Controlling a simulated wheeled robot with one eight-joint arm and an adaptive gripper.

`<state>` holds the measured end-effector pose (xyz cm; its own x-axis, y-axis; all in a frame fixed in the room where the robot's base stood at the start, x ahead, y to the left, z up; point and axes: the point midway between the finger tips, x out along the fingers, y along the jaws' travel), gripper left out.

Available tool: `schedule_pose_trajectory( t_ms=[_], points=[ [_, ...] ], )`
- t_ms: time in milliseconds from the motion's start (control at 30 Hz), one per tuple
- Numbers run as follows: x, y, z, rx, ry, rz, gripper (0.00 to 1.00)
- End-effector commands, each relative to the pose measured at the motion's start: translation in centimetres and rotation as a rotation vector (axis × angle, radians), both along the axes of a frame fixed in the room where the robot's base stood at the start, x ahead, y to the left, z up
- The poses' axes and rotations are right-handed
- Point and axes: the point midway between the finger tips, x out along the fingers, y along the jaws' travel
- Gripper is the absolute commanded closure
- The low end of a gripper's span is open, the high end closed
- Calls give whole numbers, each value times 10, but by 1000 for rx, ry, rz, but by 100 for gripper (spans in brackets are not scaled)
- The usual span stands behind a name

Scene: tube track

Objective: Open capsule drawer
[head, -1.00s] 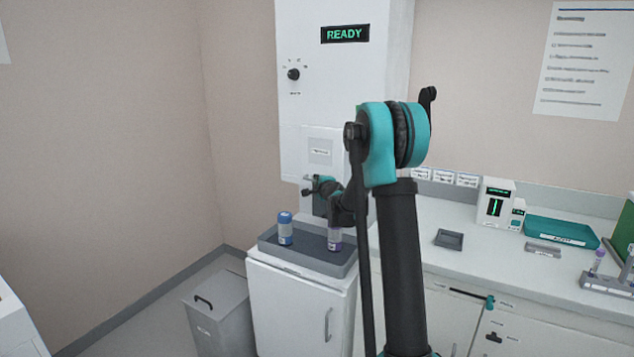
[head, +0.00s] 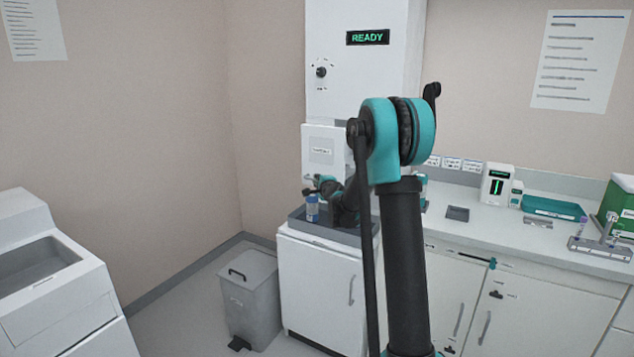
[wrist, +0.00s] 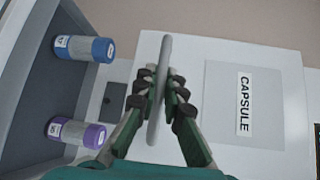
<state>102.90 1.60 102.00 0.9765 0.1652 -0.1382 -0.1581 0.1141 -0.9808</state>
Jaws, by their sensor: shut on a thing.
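The capsule drawer has a white front panel (head: 321,160) low on the white station with the READY display. In the head view the front stands out from the station. In the wrist view its front (wrist: 290,75) carries a CAPSULE label, turned sideways. My gripper (wrist: 161,92) is shut on the grey drawer handle (wrist: 164,55), with the fingers on both sides of the bar. In the head view my gripper (head: 322,187) is small and partly hidden by its wrist, just below the label.
A grey tray (head: 297,222) on the white cabinet below holds a blue-capped capsule (head: 312,208). The wrist view shows a purple-capped capsule (wrist: 80,132) there too. A grey bin (head: 250,300) stands at left. The counter (head: 480,225) with instruments is at right.

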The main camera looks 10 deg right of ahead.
Motion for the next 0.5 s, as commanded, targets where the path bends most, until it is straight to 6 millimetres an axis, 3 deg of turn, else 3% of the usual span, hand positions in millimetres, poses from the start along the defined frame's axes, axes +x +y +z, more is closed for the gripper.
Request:
schedule_pose_trajectory(
  t_ms=[267,300,433,500],
  points=[
    [0,-1,0,0,0,-2,100],
    [0,-1,0,0,0,-2,89],
    [0,-1,0,0,0,-1,72],
    [0,-1,0,0,0,-1,69]
  ],
)
